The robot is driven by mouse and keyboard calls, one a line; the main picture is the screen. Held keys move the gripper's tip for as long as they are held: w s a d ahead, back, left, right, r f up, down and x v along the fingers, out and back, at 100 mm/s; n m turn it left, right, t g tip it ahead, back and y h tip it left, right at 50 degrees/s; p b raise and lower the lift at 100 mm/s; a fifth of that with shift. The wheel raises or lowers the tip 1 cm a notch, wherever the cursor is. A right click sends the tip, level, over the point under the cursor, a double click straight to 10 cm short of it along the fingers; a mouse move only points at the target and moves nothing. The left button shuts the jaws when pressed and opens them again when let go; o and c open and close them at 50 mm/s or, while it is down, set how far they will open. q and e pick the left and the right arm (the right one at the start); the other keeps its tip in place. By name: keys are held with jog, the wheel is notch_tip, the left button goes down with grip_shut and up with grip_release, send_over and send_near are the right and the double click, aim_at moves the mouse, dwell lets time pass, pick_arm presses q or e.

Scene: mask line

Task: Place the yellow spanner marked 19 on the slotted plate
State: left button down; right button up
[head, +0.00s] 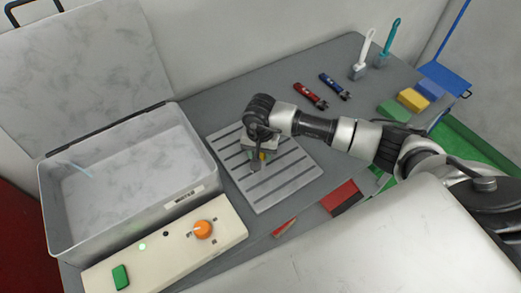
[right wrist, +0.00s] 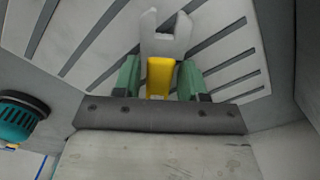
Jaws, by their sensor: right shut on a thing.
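The yellow spanner (right wrist: 160,75) is between the green-padded fingers of my right gripper (right wrist: 162,82), which is shut on its yellow handle. The spanner's grey open-ended head points away from the gripper in the right wrist view. The number on it cannot be read. In the head view my right gripper (head: 259,163) is over the light grey slotted plate (head: 290,172), with only a bit of yellow showing. The plate's dark slots also show behind the spanner in the right wrist view (right wrist: 95,25). I cannot tell whether the spanner touches the plate. My left gripper is out of view.
An open-lidded grey bin (head: 203,165) stands left of the plate. A cream control panel (head: 175,243) with an orange knob lies in front. A red-and-black item (head: 341,195) is near the front edge.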

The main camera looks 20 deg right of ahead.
jog(key=shift+f, duration=0.45)
jog(key=shift+f, duration=0.1)
jog(key=o, duration=1)
jog(key=shift+c, duration=0.2)
